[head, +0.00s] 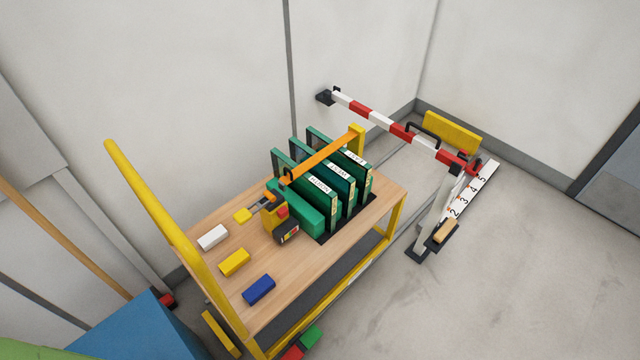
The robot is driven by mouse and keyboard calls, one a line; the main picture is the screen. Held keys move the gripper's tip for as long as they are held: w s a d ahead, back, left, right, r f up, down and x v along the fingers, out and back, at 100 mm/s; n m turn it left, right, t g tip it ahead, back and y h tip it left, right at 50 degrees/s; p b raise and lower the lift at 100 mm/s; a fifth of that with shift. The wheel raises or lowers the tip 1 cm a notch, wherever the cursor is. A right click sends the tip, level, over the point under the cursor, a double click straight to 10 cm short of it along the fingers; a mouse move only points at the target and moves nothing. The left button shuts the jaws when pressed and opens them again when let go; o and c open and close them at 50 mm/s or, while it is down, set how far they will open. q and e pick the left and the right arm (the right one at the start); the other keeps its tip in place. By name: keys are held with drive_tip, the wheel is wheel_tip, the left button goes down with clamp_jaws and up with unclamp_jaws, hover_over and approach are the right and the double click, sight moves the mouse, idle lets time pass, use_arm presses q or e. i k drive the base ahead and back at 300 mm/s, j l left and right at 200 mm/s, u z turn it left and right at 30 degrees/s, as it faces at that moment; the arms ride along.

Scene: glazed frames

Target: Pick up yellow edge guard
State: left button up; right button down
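A yellow block (234,262), which looks like the yellow edge guard, lies flat on the wooden top of a yellow-framed cart (215,290). A white block (212,237) lies behind it to the left, and a blue block (259,289) lies in front of it to the right. All three are apart from each other. Neither of my grippers is in view.
Green-framed panes (322,185) stand upright on the cart, with an orange bar (320,158) across them. A yellow-black tool (280,222) stands beside them. The cart's yellow handle (165,220) rises at left.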

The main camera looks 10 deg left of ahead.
sight(234, 262)
drive_tip(key=u, duration=1)
